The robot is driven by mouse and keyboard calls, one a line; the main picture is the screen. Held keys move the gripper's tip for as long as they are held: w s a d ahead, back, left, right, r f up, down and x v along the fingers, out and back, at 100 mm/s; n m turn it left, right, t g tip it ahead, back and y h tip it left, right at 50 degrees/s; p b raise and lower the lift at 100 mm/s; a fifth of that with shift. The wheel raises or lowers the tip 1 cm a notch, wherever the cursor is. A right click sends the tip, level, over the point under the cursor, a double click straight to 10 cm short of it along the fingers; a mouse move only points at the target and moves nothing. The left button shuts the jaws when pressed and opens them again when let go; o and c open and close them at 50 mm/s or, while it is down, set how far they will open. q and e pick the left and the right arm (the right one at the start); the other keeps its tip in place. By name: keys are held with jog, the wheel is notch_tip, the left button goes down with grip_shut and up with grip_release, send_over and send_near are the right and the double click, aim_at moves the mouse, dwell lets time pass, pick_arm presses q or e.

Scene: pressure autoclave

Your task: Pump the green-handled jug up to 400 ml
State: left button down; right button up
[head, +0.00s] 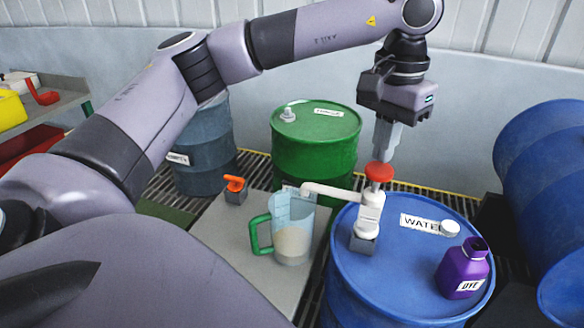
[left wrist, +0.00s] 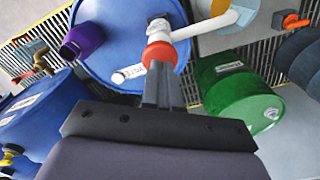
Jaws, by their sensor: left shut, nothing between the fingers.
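The green-handled jug (head: 290,228) stands upright on a grey board under the pump spout. It is clear and holds pale liquid in its lower part; I cannot read the level. The white hand pump (head: 368,222) is mounted on the blue WATER drum (head: 385,295), with its spout reaching left over the jug. Its red knob (head: 379,172) is on top. My left gripper (head: 381,158) is shut and empty, pointing down at the knob, touching or just above it. In the left wrist view the fingertips meet the red knob (left wrist: 158,52). My right gripper is not seen.
A green drum (head: 315,145) and a dark drum (head: 203,150) stand behind. An orange-topped block (head: 235,190) sits left of the jug. Blue drums (head: 545,180) lie at right.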

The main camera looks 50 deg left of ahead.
aim_at(380, 168)
pick_arm(q)
jog(key=shift+f, duration=0.15)
jog(key=shift+f+b, duration=1.45)
jog(key=shift+f, duration=0.8)
jog(key=shift+r, duration=0.1)
jog(key=shift+r+p, duration=2)
jog(key=shift+r, duration=0.3)
jog(key=shift+f, duration=0.2)
